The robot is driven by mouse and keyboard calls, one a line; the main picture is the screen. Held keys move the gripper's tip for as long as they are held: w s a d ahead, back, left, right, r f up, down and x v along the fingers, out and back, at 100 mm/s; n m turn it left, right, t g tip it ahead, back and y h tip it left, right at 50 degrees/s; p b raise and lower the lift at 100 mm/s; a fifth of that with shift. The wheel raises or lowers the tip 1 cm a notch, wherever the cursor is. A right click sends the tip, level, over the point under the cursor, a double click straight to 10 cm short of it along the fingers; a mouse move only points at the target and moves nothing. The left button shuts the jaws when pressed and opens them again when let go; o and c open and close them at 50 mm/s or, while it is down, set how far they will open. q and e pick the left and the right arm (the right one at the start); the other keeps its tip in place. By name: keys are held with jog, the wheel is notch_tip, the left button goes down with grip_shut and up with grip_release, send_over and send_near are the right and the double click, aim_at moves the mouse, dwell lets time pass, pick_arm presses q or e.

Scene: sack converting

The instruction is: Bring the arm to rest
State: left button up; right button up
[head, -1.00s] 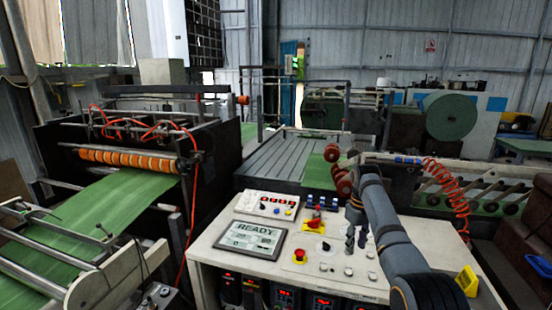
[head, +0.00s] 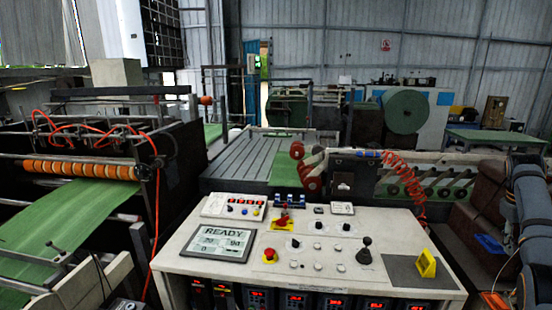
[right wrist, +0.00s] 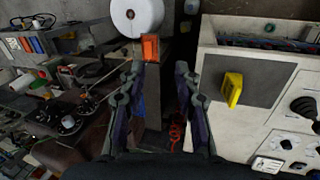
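My right arm (head: 532,215) stands at the far right edge of the head view, to the right of the control console (head: 190,262). My right gripper (right wrist: 158,78) shows in the right wrist view with its two fingers spread apart and nothing between them. It is beside the console, which lies to the right in that view. My left arm and gripper are not in view.
The console top carries a READY screen (head: 219,241), a red emergency button (head: 269,255), a black joystick (head: 364,251) and a yellow piece (head: 427,263) on a grey pad. A white roll (right wrist: 137,15) and an orange object (right wrist: 150,48) lie beyond the fingers.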

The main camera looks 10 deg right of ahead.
jog(key=s+d+m, duration=0.1)
jog(key=s+d, duration=0.3)
jog(key=s, duration=0.1)
jog(key=s+d+f+n+h, duration=0.1)
jog(key=s+d+f+h, duration=0.15)
jog(key=f, duration=0.45)
jog(key=s+d+f+n+h, duration=0.15)
jog(key=d+f, duration=0.25)
jog(key=f, duration=0.4)
jog(key=s+d+f+n+h, duration=0.1)
jog(key=s+d+f+h, duration=0.2)
jog(key=f, duration=0.4)
jog(key=s+f+n+t, duration=0.4)
jog(key=s+f+n, duration=0.1)
jog(key=s+f, duration=1)
jog(key=s+a+f+m+g+y, duration=0.1)
jog(key=s+a+f+y, duration=0.15)
jog(key=a+f, duration=0.95)
jog(key=s+a+f+m+y, duration=0.15)
jog(key=s+a+f, duration=0.25)
jog(key=a+f, duration=0.8)
jog(key=s+a+f+y, duration=0.1)
jog(key=a+f+y, duration=0.1)
jog(key=a, duration=1.4)
jog(key=s+a+f+m+y, duration=0.1)
jog(key=a+f+y, duration=0.2)
jog(key=a, duration=1.3)
jog(key=shift+s+a+f, duration=0.15)
jog(key=shift+a+f, duration=0.15)
jog(key=shift+f, duration=0.45)
